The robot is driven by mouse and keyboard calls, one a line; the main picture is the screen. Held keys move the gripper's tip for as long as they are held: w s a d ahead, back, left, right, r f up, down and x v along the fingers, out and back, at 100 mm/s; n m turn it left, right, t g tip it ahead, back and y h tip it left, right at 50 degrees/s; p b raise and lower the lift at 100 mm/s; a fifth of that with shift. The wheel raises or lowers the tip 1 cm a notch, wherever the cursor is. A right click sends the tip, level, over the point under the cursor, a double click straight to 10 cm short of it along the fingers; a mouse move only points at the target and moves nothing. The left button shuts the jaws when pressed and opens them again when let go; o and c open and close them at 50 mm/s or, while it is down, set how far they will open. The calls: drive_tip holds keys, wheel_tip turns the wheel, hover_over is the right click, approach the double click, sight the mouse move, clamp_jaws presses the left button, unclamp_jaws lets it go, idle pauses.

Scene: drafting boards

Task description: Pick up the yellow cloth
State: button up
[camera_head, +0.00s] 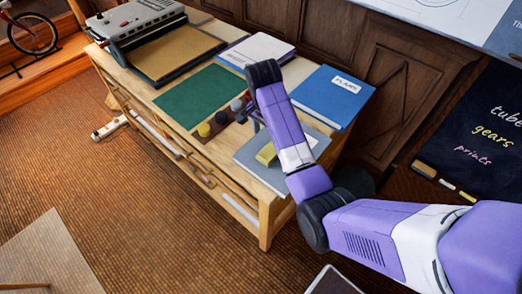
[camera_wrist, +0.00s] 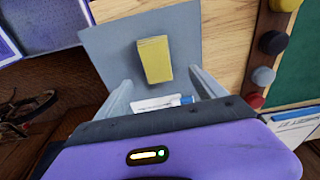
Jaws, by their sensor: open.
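The yellow cloth (camera_head: 266,154) is a small folded block on a grey sheet (camera_head: 248,155) near the table's front right corner. In the wrist view the yellow cloth (camera_wrist: 155,59) lies flat on the grey sheet (camera_wrist: 104,42), just beyond my fingertips. My gripper (camera_wrist: 160,80) is open, its two pale fingers apart with nothing held. The cloth appears apart from both fingers. In the head view my arm reaches over the table and hides most of the gripper.
A dark strip with round knobs (camera_head: 212,128) and a green mat (camera_head: 201,95) lie left of the cloth. A blue binder (camera_head: 330,96) lies behind it. The wooden table edge (camera_head: 265,228) is close.

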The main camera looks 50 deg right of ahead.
drive_tip(key=shift+s+a+f, duration=0.1)
drive_tip(key=shift+s+f, duration=0.05)
drive_tip(key=shift+s, duration=0.15)
drive_tip(key=shift+d+f+p, duration=0.2)
drive_tip(key=shift+f+p, duration=0.55)
drive_tip(key=shift+f, duration=3.05)
drive_tip(key=c, duration=1.4)
drive_tip(key=shift+c, duration=0.2)
drive_tip(key=shift+r, duration=0.15)
wheel_tip(320, 180, up, 15)
drive_tip(key=p, duration=0.2)
wheel_tip(320, 180, up, 5)
drive_tip(key=p, duration=0.1)
hover_over(270, 151)
drive_tip(key=shift+w, duration=0.1)
